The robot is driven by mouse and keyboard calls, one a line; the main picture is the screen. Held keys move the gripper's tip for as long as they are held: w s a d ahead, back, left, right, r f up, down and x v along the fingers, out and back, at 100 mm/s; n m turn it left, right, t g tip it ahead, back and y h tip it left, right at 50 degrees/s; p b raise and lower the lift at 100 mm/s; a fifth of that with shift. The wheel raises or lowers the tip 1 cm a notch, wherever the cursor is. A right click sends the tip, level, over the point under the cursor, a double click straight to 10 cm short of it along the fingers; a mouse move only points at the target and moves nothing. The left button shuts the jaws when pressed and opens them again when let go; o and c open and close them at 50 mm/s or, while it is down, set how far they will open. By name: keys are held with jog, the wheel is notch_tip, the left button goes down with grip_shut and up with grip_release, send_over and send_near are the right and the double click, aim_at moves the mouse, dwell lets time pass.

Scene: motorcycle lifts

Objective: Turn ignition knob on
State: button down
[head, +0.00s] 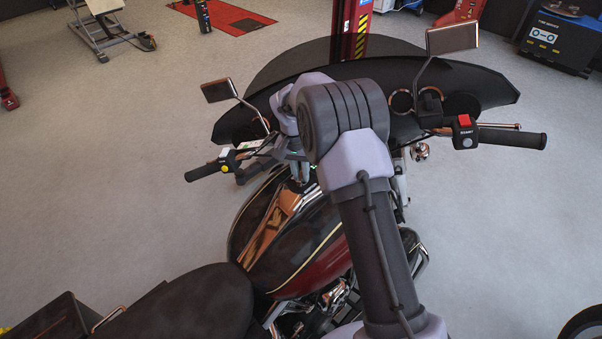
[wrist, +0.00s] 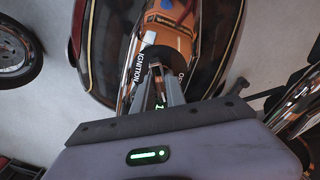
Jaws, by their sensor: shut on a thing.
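The ignition knob shows in the wrist view as a dark round piece (wrist: 160,53) on the chrome console of the motorcycle's tank (wrist: 101,55). White lettering "IGNITION" stands left of it, and another label, mostly hidden, is at its right. My gripper (wrist: 156,72) is shut on the knob, its fingers close together at the dark piece. They hide most of the knob, so I cannot tell its turned position. In the head view my gripper (head: 300,172) reaches down to the front of the dark red tank (head: 290,265), and my arm hides part of it.
The handlebar has a left grip (head: 205,171) and a right grip (head: 512,138) with a red switch (head: 464,121). The dark fairing (head: 385,68) and mirrors (head: 452,39) rise beyond my gripper. The seat (head: 195,308) is nearer. Grey floor beside the motorcycle is clear.

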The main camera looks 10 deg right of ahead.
jog(key=shift+r, duration=0.1)
jog(key=c, duration=1.4)
grip_release()
jog(key=shift+o, duration=0.2)
notch_tip(320, 180, up, 17)
jog(key=a+p, duration=0.2)
jog(key=p, duration=0.2)
jog(key=shift+s+r, duration=0.1)
jog(key=shift+r, duration=0.05)
